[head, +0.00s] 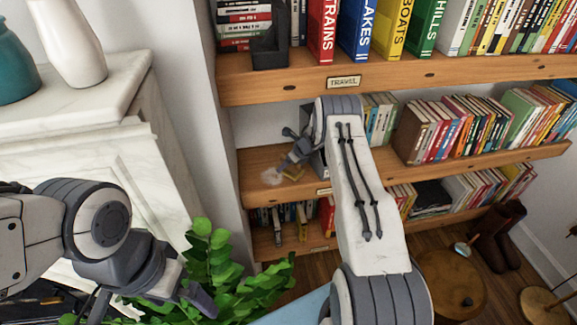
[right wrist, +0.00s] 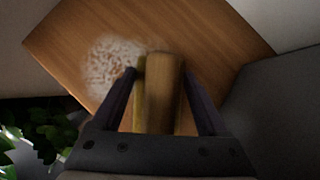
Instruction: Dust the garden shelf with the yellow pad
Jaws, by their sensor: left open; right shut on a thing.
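The middle wooden shelf (head: 258,161) carries a pale dusty patch (head: 272,176) near its left end. Its label (head: 323,191) is mostly hidden by my right arm, so I cannot read it. My right gripper (head: 291,166) is shut on the yellow pad (head: 292,173) over the bare left part of this shelf. In the right wrist view the pad's wooden handle (right wrist: 163,95) stands between the fingers, beside the speckled patch (right wrist: 112,66). I cannot tell whether the pad touches the board. My left gripper (head: 186,291) is open and empty, low in front of the plant.
A grey box-like thing (head: 311,140) stands close right of my right gripper, partly hidden. Books (head: 440,130) fill the shelf farther right. The TRAVEL shelf (head: 290,82) is above. A leafy plant (head: 215,255) and the marble fireplace (head: 150,160) are at left.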

